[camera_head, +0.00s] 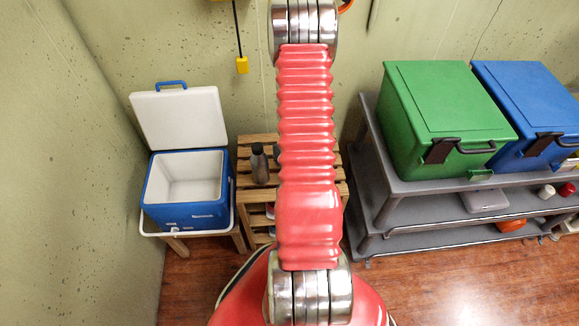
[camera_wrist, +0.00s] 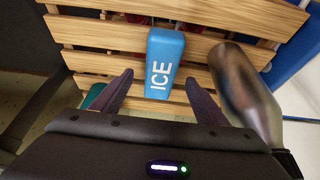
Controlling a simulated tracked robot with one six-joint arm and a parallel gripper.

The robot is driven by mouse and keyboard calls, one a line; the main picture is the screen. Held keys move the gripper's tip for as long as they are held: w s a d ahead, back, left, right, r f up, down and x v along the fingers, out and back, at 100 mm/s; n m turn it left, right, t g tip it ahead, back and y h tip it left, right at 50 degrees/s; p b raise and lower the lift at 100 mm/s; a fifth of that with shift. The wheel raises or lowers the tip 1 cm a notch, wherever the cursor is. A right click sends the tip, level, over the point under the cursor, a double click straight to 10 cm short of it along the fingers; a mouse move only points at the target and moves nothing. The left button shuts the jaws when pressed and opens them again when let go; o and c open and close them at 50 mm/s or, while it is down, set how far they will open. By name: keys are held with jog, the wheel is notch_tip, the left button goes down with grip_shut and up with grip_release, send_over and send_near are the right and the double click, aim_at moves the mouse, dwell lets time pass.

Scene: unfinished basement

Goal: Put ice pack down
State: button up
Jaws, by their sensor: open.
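The blue ice pack (camera_wrist: 165,62) with white "ICE" lettering is on the slatted wooden rack (camera_wrist: 105,37) in the wrist view. My gripper (camera_wrist: 163,92) is open, with its two dark fingers apart on either side of the ice pack's near end. Gaps show between the fingers and the pack. In the head view my red arm hides the gripper and the ice pack; part of the wooden rack (camera_head: 247,197) shows behind the arm.
A grey metal bottle (camera_head: 260,164) stands on the rack; in the wrist view the bottle (camera_wrist: 245,92) is close to the right finger. An open blue-and-white cooler (camera_head: 185,215) stands left. Green (camera_head: 450,110) and blue (camera_head: 535,105) boxes sit on a grey shelf (camera_head: 365,195) at right.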

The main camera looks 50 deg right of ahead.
jog(key=shift+f, duration=0.2)
jog(key=shift+x, duration=2.65)
jog(key=shift+c, duration=0.2)
jog(key=c, duration=1.5)
jog(key=shift+r, duration=0.1)
jog(key=shift+r, duration=4.95)
